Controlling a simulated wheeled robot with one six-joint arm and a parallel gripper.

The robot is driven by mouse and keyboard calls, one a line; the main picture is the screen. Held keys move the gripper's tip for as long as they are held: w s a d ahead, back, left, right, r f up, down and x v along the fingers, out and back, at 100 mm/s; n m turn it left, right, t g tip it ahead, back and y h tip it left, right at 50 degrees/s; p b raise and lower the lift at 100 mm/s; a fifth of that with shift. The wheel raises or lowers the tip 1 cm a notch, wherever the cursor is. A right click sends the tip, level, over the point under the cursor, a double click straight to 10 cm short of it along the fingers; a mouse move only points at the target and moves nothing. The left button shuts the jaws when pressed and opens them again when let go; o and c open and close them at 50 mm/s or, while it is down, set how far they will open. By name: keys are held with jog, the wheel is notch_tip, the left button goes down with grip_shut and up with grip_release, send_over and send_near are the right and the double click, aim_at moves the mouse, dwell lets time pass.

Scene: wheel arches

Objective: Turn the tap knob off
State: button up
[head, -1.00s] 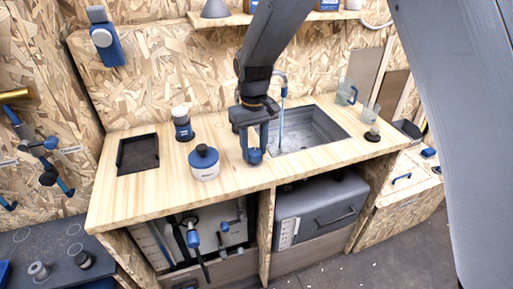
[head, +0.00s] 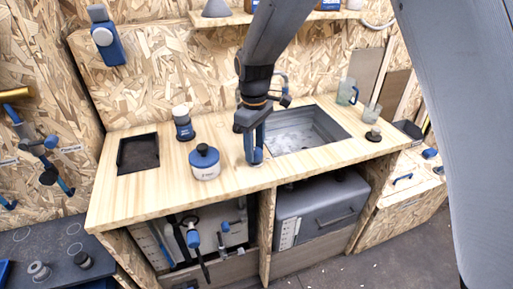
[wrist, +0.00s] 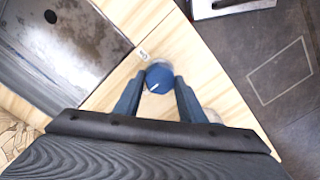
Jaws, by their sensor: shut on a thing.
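The tap knob (wrist: 158,78) is a round blue knob with a white pointer mark, on the wooden counter near the front edge. In the wrist view it sits between the two blue fingers of my gripper (wrist: 158,84), which is shut on it. In the head view my gripper (head: 254,150) points straight down at the counter, left of the sink (head: 302,130), and hides the knob. The tap (head: 282,77) stands behind the sink, partly hidden by my arm. No stream shows below its spout. A small label (wrist: 143,55) lies beside the knob.
A blue-lidded white jar (head: 205,163) stands close left of my gripper. A blue-and-white container (head: 182,123) and a black tray (head: 138,153) are farther left. Glass cups (head: 347,91) stand right of the sink. The counter in front of the sink is clear.

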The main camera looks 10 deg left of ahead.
aim_at(255, 150)
jog(key=shift+w+d, duration=0.15)
jog(key=o, duration=1)
jog(key=shift+d, duration=0.1)
jog(key=shift+o, duration=0.2)
jog(key=shift+r, duration=0.1)
notch_tip(255, 150, up, 8)
jog(key=shift+f+b, duration=0.15)
jog(key=shift+b, duration=0.9)
